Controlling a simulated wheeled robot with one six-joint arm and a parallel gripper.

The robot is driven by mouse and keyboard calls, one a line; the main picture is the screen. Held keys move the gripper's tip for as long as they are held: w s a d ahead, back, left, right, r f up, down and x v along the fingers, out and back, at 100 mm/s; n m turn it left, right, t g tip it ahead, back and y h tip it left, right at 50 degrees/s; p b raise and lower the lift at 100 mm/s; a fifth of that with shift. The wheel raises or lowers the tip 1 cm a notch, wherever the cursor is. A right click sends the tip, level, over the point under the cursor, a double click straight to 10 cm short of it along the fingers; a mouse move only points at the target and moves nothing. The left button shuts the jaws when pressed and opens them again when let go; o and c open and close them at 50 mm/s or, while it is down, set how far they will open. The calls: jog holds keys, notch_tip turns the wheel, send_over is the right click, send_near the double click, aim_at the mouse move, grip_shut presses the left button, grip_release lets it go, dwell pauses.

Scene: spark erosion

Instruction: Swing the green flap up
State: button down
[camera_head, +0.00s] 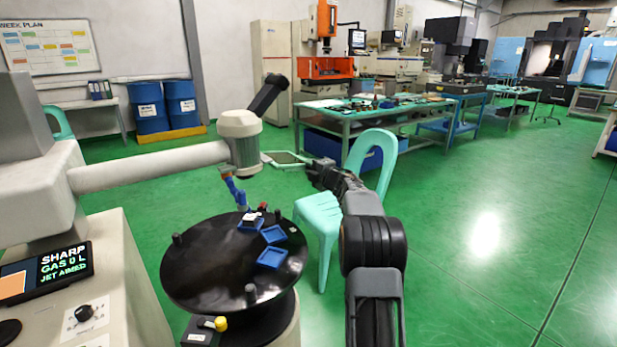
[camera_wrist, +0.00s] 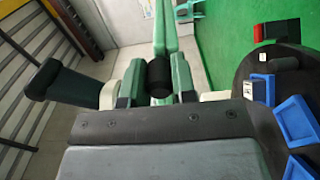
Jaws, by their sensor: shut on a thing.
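The green flap (camera_head: 285,158) shows in the head view as a thin green-edged panel beside the white machine head, roughly level. In the wrist view its green edge (camera_wrist: 165,35) runs up from between my fingers. My gripper (camera_head: 312,168) is at the flap's right end. In the wrist view my gripper (camera_wrist: 157,85) is shut, with its green-grey fingers on either side of a black round grip (camera_wrist: 159,74) at the flap. My fingers hide part of the grip. The flap's hinge is not clear in either view.
The white machine head (camera_head: 241,140) and its black cylinder (camera_head: 268,94) stand left of the flap. Below is a round black table (camera_head: 200,265) with blue trays (camera_head: 271,258) and posts. A mint chair (camera_head: 318,225) stands behind my arm. The floor to the right is open.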

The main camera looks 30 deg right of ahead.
jog(key=r+n, duration=0.5)
jog(key=r, duration=0.1)
jog(key=shift+a+n, duration=0.25)
jog(key=shift+n, duration=0.15)
jog(key=a+r+n+b, duration=0.1)
jog(key=a+r+n, duration=0.5)
jog(key=n, duration=0.3)
jog(key=shift+s+r, duration=0.35)
jog(key=shift+a, duration=0.15)
jog(key=c, duration=0.9)
grip_release()
jog(key=shift+r, duration=0.1)
jog(key=shift+s, duration=0.1)
